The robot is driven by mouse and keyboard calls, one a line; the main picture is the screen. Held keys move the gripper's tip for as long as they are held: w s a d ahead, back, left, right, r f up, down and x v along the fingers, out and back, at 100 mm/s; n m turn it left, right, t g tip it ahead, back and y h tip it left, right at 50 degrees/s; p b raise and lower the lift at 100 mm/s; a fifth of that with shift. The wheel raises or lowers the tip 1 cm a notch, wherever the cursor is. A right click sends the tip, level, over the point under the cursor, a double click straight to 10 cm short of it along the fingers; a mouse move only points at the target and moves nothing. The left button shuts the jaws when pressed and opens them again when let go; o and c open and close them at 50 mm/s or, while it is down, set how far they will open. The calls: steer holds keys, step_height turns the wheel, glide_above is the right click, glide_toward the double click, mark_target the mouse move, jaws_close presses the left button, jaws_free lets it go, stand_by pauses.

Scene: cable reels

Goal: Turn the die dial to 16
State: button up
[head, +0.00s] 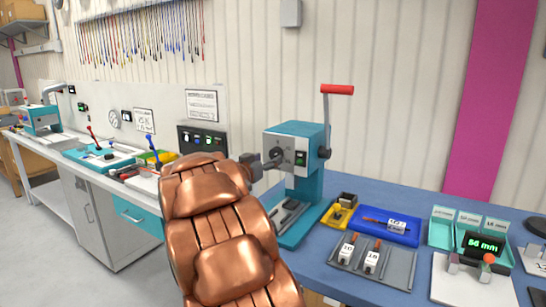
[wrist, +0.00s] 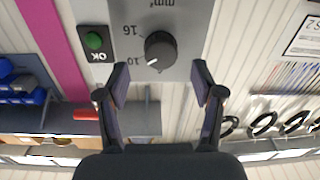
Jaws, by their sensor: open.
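The die dial (wrist: 160,50) is a round black knob on a grey plate in the wrist view, which shows the scene upside down. Its white mark points at the printed 10. The 16 is printed beside it, further round the scale. My gripper (wrist: 160,82) is open, with one finger on each side of the knob's near edge in the picture; I cannot tell whether either touches it. In the head view the dial is on the front of the teal crimping machine (head: 308,184), and my gripper (head: 259,166) is just left of that front.
A green OK indicator (wrist: 94,41) is beside the dial. The machine's lever with a red handle (head: 337,90) rises on its right. On the blue bench are a blue tray (head: 402,238), a grey rack (head: 398,276) and a green 56 mm display (head: 484,244).

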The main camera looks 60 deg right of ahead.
mark_target(274, 155)
steer(key=shift+w+d, duration=0.15)
steer(key=shift+d, duration=2.05)
steer(key=c, duration=1.1)
